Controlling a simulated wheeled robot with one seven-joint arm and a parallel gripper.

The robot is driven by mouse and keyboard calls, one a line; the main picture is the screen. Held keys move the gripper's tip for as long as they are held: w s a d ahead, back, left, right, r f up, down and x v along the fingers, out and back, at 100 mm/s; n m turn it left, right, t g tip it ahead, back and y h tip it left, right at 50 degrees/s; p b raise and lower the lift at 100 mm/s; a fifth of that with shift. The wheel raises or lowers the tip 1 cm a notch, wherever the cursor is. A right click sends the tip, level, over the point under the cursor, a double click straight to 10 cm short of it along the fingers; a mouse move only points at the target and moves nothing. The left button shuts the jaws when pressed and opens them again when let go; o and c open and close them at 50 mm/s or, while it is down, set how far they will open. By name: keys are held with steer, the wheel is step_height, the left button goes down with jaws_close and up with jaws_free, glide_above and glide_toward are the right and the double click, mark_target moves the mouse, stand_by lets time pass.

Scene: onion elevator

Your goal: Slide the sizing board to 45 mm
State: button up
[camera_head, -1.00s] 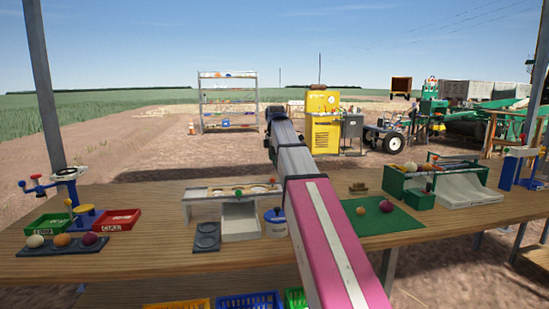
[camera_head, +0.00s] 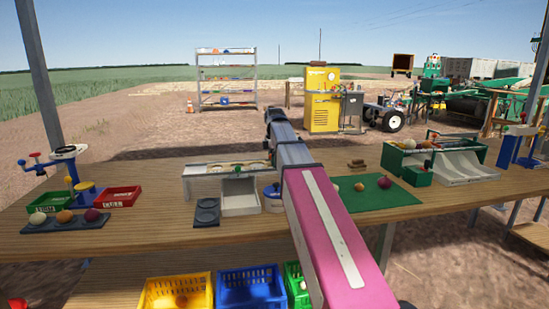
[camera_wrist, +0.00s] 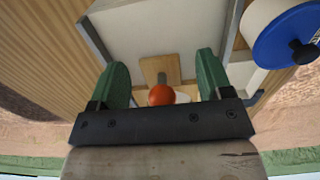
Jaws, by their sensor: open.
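The sizing stand is a white frame with a pale board (camera_head: 230,167) along its top, with round holes, above a white chute (camera_head: 240,194) on the bench. In the wrist view an orange-red ball-shaped knob (camera_wrist: 161,95) shows in front of a small wooden piece (camera_wrist: 160,68) with a grey stem, with the white chute (camera_wrist: 150,30) behind. My gripper (camera_wrist: 160,62) is open, its green fingers on either side of the knob in the picture. I cannot tell whether they touch it. My arm hides the stand's right end in the head view, and no size marking is readable.
A white pot with a blue lid (camera_head: 272,192) stands close by the chute; it also shows in the wrist view (camera_wrist: 285,35). A dark two-ring tray (camera_head: 207,212) lies left of it. A green mat (camera_head: 375,192) with produce lies right of my arm. Coloured crates (camera_head: 248,288) sit below.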

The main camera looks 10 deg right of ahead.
steer(key=c, duration=1.1)
steer(key=d, duration=0.8)
stand_by(0.3)
steer(key=shift+d, duration=0.1)
steer(key=o, duration=1.1)
steer(key=shift+r, duration=0.2)
step_height(320, 180, up, 6)
steer(key=shift+f, duration=0.15)
